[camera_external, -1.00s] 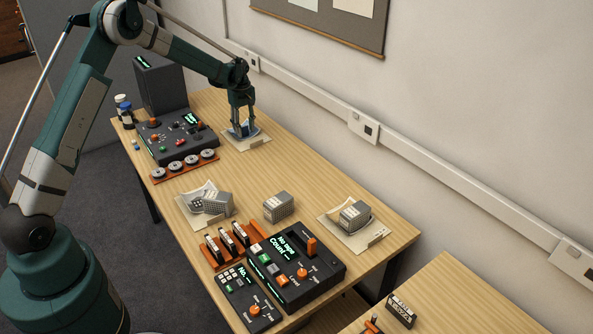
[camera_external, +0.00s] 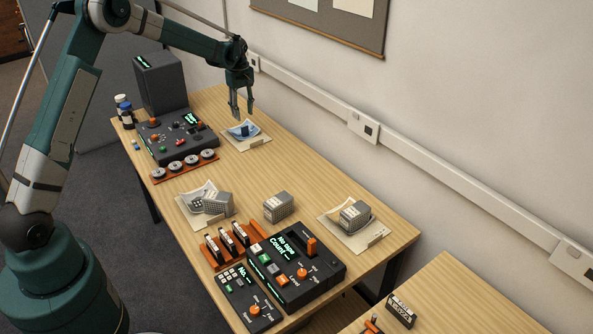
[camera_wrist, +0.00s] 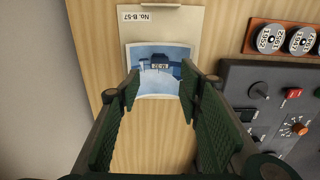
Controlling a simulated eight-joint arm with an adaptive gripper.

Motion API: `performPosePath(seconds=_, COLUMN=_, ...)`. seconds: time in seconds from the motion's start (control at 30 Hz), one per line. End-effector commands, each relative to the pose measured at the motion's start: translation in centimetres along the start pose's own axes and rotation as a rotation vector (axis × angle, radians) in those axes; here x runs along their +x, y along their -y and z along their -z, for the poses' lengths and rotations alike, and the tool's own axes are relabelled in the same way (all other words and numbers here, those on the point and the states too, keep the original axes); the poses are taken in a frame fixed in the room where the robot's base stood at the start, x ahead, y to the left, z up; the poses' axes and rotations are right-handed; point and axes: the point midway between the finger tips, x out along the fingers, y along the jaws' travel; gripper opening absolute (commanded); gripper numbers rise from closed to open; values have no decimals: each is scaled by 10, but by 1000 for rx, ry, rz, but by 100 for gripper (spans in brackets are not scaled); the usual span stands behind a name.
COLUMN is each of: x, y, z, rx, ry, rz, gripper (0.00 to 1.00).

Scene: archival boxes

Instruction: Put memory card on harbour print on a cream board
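The memory card appears as a small dark blue piece (camera_external: 244,130) on the blue harbour print (camera_external: 236,128). The print rests on a cream board (camera_external: 254,143), marked "No. B-57" in the wrist view (camera_wrist: 180,32). My gripper (camera_external: 242,114) is above the board, clear of the card. In the wrist view its fingers (camera_wrist: 159,88) are spread wide with nothing between them.
A dark control console (camera_external: 176,134) and a rack of round reels (camera_external: 186,166) stand left of the board. Grey boxes (camera_external: 278,207) sit farther forward, some on other cream boards (camera_external: 372,235). Bare tabletop (camera_external: 290,165) lies to the right of the board.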

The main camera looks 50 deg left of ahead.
Motion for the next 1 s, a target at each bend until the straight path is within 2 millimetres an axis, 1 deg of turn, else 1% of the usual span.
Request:
performPosePath(seconds=0.03, x=-8, y=0, z=0, rx=0, ry=0, rz=0, gripper=36)
performPosePath(seconds=0.1, x=-16, y=0, z=0, rx=0, ry=0, rz=0, gripper=36)
performPosePath(seconds=0.3, x=-31, y=0, z=0, rx=0, ry=0, rz=0, gripper=36)
performPosePath(seconds=0.47, x=-34, y=0, z=0, rx=0, ry=0, rz=0, gripper=36)
performPosePath(seconds=1.0, x=-34, y=0, z=0, rx=0, ry=0, rz=0, gripper=36)
